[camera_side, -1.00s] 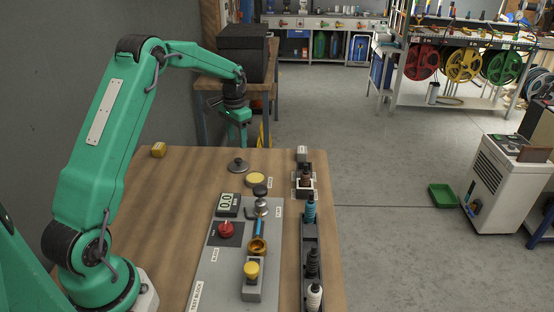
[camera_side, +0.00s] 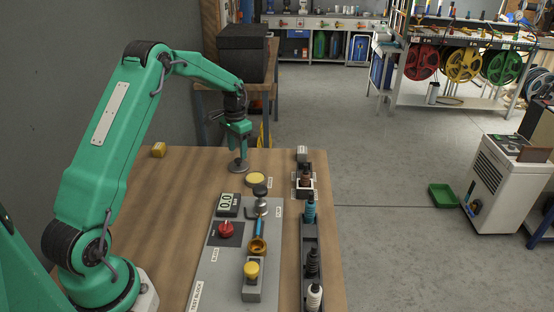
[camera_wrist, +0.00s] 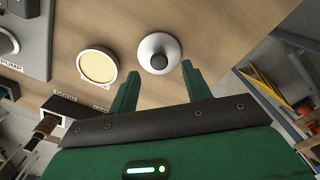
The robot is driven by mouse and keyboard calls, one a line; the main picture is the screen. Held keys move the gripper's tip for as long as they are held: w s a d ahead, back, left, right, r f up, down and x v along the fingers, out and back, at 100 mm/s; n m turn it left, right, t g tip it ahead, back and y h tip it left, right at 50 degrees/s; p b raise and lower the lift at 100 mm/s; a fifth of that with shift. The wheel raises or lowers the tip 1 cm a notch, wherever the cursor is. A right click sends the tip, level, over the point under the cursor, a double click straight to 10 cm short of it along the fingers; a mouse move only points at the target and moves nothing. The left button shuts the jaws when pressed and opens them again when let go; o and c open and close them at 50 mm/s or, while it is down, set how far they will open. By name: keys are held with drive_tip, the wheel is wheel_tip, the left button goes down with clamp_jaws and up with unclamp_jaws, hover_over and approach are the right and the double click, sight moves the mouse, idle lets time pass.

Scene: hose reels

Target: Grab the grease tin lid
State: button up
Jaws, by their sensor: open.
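The grease tin lid looks to be the grey metal disc (camera_side: 238,168) with a dark knob, lying flat on the wooden table near its far edge. In the wrist view the lid (camera_wrist: 147,44) is pale with a black knob, just beyond the fingertips. My gripper (camera_side: 239,156) is right above the lid in the side view and partly hides its knob. In the wrist view my gripper (camera_wrist: 160,72) has its two green fingers apart with nothing between them. I cannot tell whether a finger touches the lid. A round tin with a yellow top (camera_side: 255,180) sits close by, apart from the lid.
A grey test block (camera_side: 210,279) with a gauge, a red knob and a pump stands nearer the camera. A dark rack (camera_side: 311,245) with several fittings runs along the right edge. A yellow block (camera_side: 158,150) lies at far left. The table's left side is clear.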

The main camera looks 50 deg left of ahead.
sight(238, 159)
drive_tip(key=shift+s+f, duration=0.1)
drive_tip(key=shift+f, duration=1.9)
drive_tip(key=shift+c, duration=0.2)
clamp_jaws()
